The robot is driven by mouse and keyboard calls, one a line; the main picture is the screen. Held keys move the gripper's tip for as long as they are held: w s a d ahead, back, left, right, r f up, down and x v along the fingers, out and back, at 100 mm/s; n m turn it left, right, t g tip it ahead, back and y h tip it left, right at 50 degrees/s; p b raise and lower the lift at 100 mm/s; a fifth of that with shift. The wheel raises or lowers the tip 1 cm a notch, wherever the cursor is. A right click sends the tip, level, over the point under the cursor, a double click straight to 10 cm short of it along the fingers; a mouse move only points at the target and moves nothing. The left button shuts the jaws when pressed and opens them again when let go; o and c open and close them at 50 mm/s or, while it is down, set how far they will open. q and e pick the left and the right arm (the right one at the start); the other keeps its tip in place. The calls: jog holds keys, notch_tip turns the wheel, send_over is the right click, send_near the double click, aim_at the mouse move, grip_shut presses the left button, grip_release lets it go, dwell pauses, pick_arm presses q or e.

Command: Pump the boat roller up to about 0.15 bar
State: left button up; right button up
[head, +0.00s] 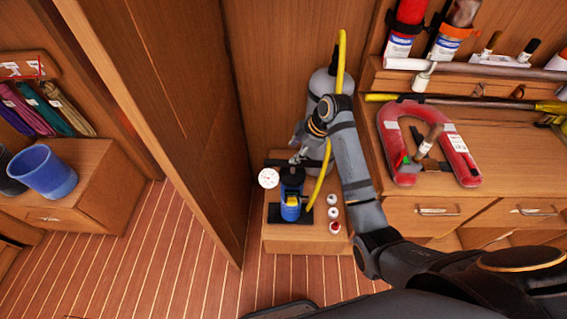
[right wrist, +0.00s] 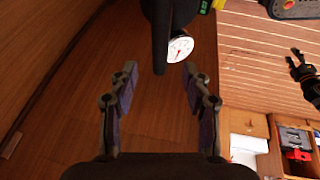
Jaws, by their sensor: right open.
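The pump (head: 291,196), blue and black, stands on a low wooden locker. Its dark handle (head: 285,163) runs across the top, and a round white gauge (head: 268,178) is at its left. A yellow hose (head: 343,60) loops up from the pump area past a grey rounded cylinder that looks like the boat roller (head: 319,84), standing behind and partly hidden by my arm. My right gripper (head: 302,147) is open just above the handle. In the right wrist view, the black handle end (right wrist: 160,45) reaches between the open fingertips, with the gauge (right wrist: 180,49) beside it.
Three small capped items (head: 333,213) stand right of the pump. A red horseshoe float (head: 456,150) lies on the right counter, with a yellow pole (head: 470,103) behind it. A wooden partition (head: 180,110) closes off the left. The striped floor (head: 180,235) is clear.

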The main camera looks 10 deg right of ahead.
aim_at(285, 161)
jog(key=x, duration=1)
jog(key=shift+w+a+f, duration=0.1)
jog(key=shift+f, duration=0.2)
jog(key=shift+c, duration=0.2)
grip_shut()
jog(key=shift+r, duration=0.1)
